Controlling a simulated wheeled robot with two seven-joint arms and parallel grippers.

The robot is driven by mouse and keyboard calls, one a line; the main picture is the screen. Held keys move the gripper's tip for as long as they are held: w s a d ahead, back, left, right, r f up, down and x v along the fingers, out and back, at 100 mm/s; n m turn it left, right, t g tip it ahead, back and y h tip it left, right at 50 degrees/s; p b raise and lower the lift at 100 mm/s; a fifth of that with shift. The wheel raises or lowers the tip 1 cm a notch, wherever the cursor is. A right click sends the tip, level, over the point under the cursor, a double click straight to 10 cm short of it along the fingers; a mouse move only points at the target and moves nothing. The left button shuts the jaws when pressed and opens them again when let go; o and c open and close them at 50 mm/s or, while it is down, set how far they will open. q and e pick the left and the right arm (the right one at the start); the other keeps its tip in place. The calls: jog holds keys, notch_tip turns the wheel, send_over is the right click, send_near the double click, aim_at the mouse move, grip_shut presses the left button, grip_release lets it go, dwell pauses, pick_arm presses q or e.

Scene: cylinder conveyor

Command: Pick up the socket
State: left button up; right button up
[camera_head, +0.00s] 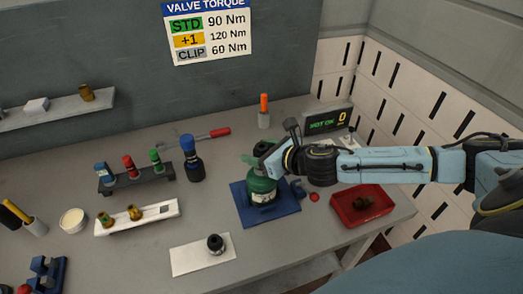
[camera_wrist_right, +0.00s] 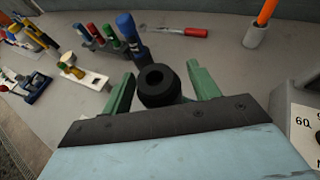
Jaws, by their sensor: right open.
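A black round socket with a hole in its top stands between the two green fingers of my right gripper (camera_wrist_right: 163,88) in the right wrist view; the socket (camera_wrist_right: 157,80) is not clearly gripped, as the fingers are spread on either side. In the head view my right gripper (camera_head: 264,158) is over the green cylinder (camera_head: 262,188), with the dark socket (camera_head: 263,147) showing at its top. How the socket meets the cylinder is hidden. Another black round piece (camera_head: 215,243) sits on a white card (camera_head: 188,258). My left gripper is not in view.
The cylinder stands on a blue base (camera_head: 283,219). A red tray (camera_head: 345,212) with a brass-coloured part is at the right. The front bench is partly clear.

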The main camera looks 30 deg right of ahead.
jog(key=shift+w+a+f, duration=0.15)
jog(key=shift+w, duration=0.2)
jog(key=c, duration=1.1)
